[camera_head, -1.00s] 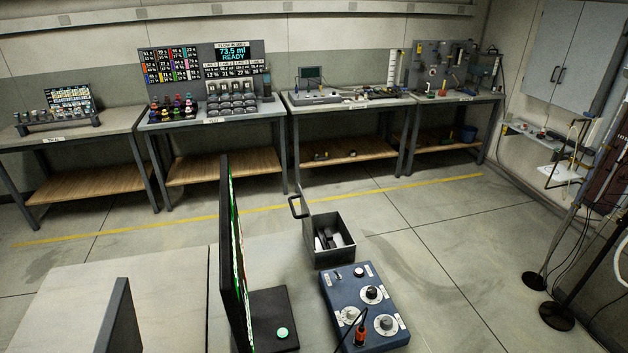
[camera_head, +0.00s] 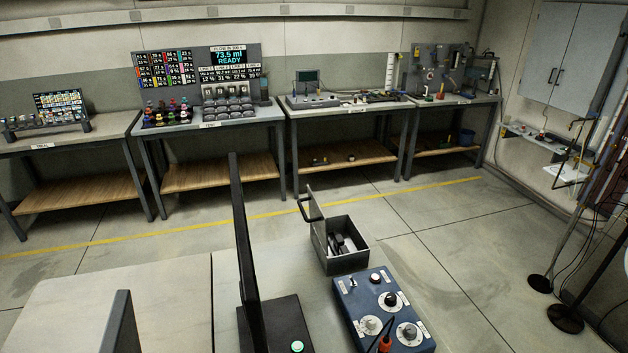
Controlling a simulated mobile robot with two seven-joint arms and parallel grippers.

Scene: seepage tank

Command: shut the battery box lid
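The battery box (camera_head: 347,264) is a small dark grey open-topped box on the near bench, right of the upright black screen. Its lid (camera_head: 316,220) stands up open along the left side, with a dark loop handle (camera_head: 308,207) facing left. Dark cells and something pale show inside the box. Neither of my grippers is in view.
A black upright screen (camera_head: 244,250) on a black base (camera_head: 283,325) stands close left of the box. A blue control box (camera_head: 385,310) with dials sits just in front, with an orange plug (camera_head: 385,344). A dark panel (camera_head: 120,325) stands at lower left.

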